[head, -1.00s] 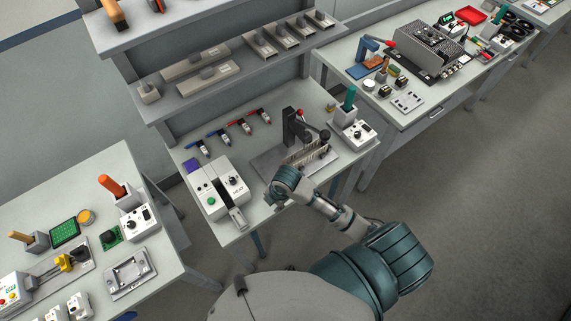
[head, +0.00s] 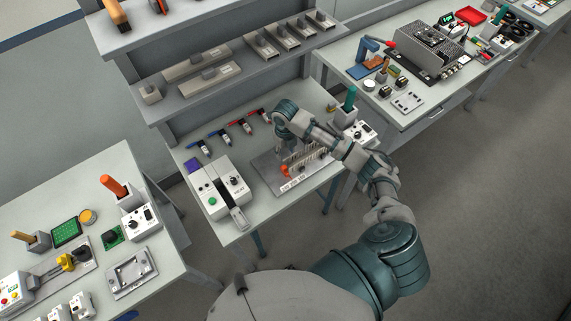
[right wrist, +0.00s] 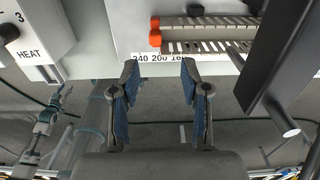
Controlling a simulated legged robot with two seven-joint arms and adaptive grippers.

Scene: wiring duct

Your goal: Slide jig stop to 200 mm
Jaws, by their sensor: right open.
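The cutting jig (head: 270,177) is a pale plate on the middle bench. A slotted grey wiring duct (right wrist: 200,47) lies along it. A white scale strip (right wrist: 150,58) reads 240, 200 and a partly hidden 16-something. My right gripper (right wrist: 159,68) is open and empty, its blue-padded fingers just below the scale in that view, apart from the knobs. In the head view my wrist hides its fingers. My left gripper is not in view.
A dark lever arm (right wrist: 275,100) stands close right of my right gripper in the wrist view. The white HEAT unit (head: 233,181) stands left of the jig. Several coloured-handled tools (head: 227,135) lie behind. A shelf (head: 215,80) rises at the bench's back.

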